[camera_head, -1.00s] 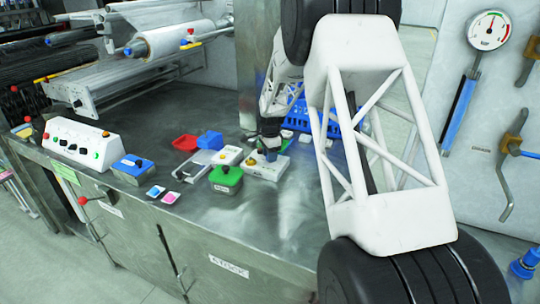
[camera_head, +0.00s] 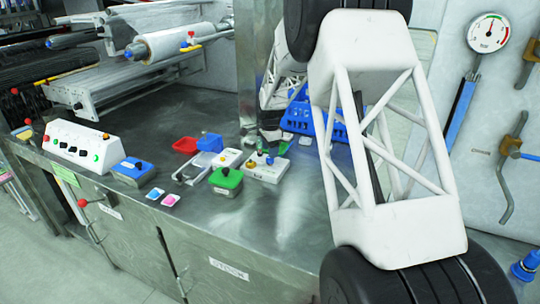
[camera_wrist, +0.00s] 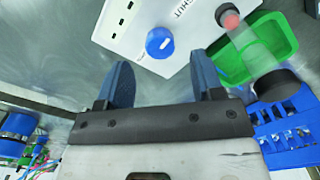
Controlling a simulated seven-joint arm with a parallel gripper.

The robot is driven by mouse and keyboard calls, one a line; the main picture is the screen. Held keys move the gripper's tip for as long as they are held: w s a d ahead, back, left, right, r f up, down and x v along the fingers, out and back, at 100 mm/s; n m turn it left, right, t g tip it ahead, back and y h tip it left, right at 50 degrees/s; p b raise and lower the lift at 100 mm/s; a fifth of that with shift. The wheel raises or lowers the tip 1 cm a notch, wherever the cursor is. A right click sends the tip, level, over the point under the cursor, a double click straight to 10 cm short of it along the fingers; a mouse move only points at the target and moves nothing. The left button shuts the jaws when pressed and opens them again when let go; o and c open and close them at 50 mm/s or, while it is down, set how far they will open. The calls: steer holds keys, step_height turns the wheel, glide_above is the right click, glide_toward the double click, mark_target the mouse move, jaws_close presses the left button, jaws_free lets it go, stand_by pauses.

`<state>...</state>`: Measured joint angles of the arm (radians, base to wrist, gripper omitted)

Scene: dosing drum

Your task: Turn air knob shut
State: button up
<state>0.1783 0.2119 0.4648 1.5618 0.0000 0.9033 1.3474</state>
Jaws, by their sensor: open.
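The air knob is a round blue knob (camera_wrist: 160,42) with a short white mark, on a white box (camera_wrist: 128,32) that bears printed lettering. Part of a word ending in "UT" shows near the knob. In the head view the white box (camera_head: 262,172) sits on the steel bench, with the blue knob (camera_head: 270,161) on top. My gripper (camera_wrist: 161,80) is open, with two blue fingers apart and nothing between them. The knob is beyond the fingertips, not touched. In the head view the gripper is small, dark and partly hidden by my arm.
A green tray (camera_wrist: 276,45) and a blue rack (camera_wrist: 284,125) are close by in the wrist view. The front right bench top is clear.

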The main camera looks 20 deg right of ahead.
steer(key=shift+r, duration=1.95)
steer(key=shift+s+a+r, duration=0.15)
steer(key=shift+s+r, duration=0.15)
steer(key=shift+r, duration=0.05)
steer(key=s+a+r+n, duration=0.3)
steer(key=s+r, duration=0.2)
steer(key=s, duration=0.3)
steer(key=s+a+r+n+t, duration=0.1)
steer(key=s+a+r+n, duration=0.2)
steer(key=s+r, duration=0.35)
steer(key=s+a+r+n, duration=0.2)
steer(key=s+a+r, duration=0.1)
steer(key=s, duration=0.7)
steer(key=s+a+n, duration=0.2)
steer(key=s+n, duration=0.2)
steer(key=s, duration=1)
steer(key=s+a+f+n+t, duration=0.1)
steer(key=s+a+n, duration=0.2)
steer(key=s, duration=1.1)
steer(key=shift+f+n+t, duration=0.2)
steer(key=shift+n+t, duration=0.1)
steer(key=shift+n, duration=0.8)
